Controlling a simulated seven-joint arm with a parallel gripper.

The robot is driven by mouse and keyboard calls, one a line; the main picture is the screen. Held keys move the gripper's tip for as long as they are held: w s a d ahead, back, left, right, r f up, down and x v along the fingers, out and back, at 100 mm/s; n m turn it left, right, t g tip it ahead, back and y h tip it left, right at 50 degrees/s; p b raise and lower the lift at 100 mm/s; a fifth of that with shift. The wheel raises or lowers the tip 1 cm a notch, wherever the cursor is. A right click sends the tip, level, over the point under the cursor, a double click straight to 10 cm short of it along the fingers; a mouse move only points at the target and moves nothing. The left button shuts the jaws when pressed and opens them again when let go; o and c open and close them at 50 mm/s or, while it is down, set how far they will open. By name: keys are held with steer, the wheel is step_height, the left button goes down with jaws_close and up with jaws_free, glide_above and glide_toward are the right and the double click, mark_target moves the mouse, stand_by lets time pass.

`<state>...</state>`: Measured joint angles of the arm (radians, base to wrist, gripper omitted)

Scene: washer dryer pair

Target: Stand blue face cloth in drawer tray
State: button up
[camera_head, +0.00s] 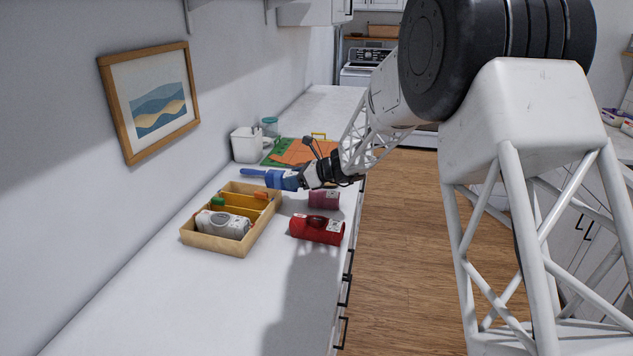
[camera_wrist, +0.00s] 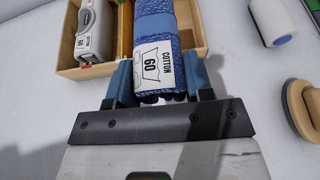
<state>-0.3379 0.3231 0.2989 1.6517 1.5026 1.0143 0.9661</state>
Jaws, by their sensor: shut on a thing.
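The blue face cloth (camera_head: 283,180) is a rolled or folded bundle with a white "COTTON 60" label, seen close in the wrist view (camera_wrist: 157,28). My gripper (camera_wrist: 160,88) is shut on its near end, one finger on each side. In the head view my gripper (camera_head: 297,179) is at the far right end of the drawer tray (camera_head: 213,244). The light wooden tray also shows in the wrist view (camera_wrist: 88,72), partly hidden behind the cloth. It has yellow dividers and holds a white-grey bundle (camera_head: 222,225). I cannot tell whether the cloth touches the tray.
A red bundle (camera_head: 317,230) and a pink one (camera_head: 324,199) lie right of the tray. A blue handle (camera_head: 253,173) lies behind it. The front counter is clear.

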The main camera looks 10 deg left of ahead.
steer(key=s+a, duration=0.3)
steer(key=a, duration=1.1)
steer(key=shift+s+r, duration=0.2)
steer(key=shift+r, duration=0.25)
steer(key=shift+f, duration=0.15)
